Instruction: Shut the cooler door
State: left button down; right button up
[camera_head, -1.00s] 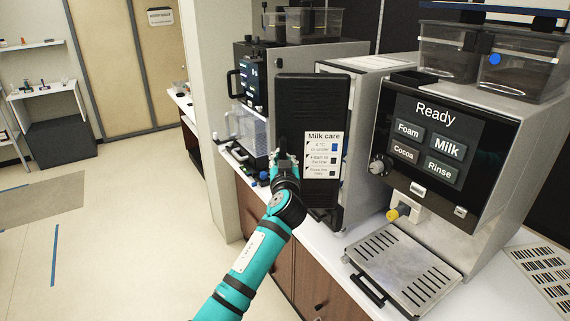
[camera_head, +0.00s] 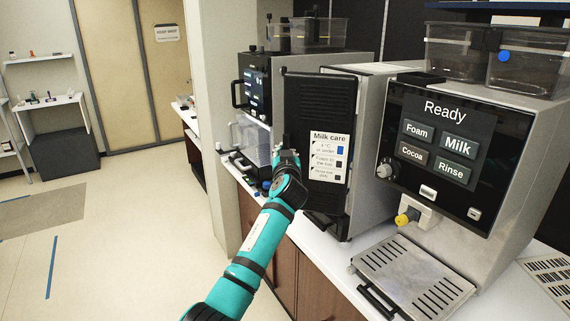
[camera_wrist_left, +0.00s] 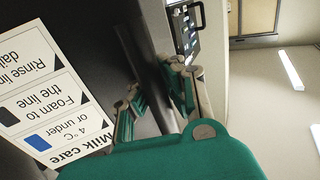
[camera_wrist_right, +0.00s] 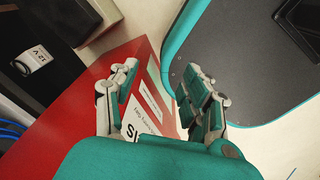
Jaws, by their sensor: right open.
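The cooler door (camera_head: 312,105) is a black panel with a white "Milk care" label, which shows upside down in the left wrist view (camera_wrist_left: 45,95). It stands out in front and to the left of the grey cooler body (camera_head: 372,120), so it looks ajar. My left gripper (camera_head: 286,148) is at the door's left side, left of the label. In the left wrist view its fingers (camera_wrist_left: 155,85) are a little apart beside the dark panel's edge; whether they grip it is unclear. My right gripper (camera_wrist_right: 165,85) is open and empty, away from the door.
Right of the cooler stands a drinks machine (camera_head: 450,150) reading "Ready", with a drip tray (camera_head: 415,270) in front. Another machine (camera_head: 255,90) stands behind the door on the left. Floor at left is open. A red box (camera_wrist_right: 90,130) lies below my right gripper.

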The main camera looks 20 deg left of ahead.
pick_arm(q)
jog(key=shift+b+x, duration=0.35)
jog(key=shift+x, duration=0.4)
pick_arm(e)
jog(key=shift+a+f, duration=0.15)
jog(key=shift+f, duration=0.65)
pick_arm(q)
jog(key=shift+d, duration=0.1)
jog(key=w+b, duration=0.4)
jog(key=b, duration=0.2)
jog(key=shift+w, duration=0.25)
pick_arm(e)
notch_tip(320, 180, down, 6)
